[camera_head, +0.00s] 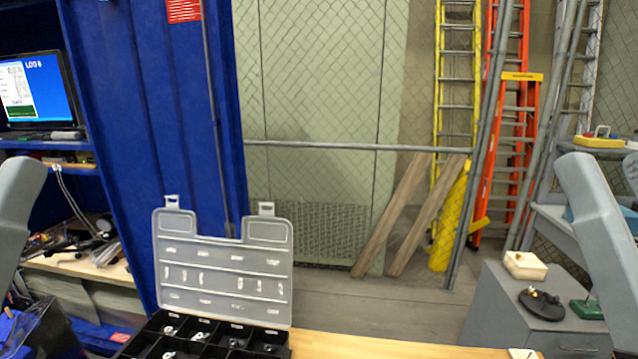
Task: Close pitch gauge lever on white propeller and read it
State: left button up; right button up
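I cannot make out a white propeller or a pitch gauge lever in the head view. A small white object (522,353) is cut off by the bottom edge at the table's right end; I cannot tell what it is. Grey links of my arms show at the left and right edges. Neither gripper is in the picture.
A black compartment case (203,339) with small parts stands at the bottom, its clear lid (222,265) raised. A grey cabinet (495,310) at right holds a white box (525,265) and a black round item (541,304).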

pick_arm(q)
notch_tip(320, 180, up, 30)
jog(key=p, duration=2.7)
jog(key=shift+r, duration=0.25)
jog(key=shift+f, duration=0.2)
jog(key=shift+c, duration=1.3)
grip_shut()
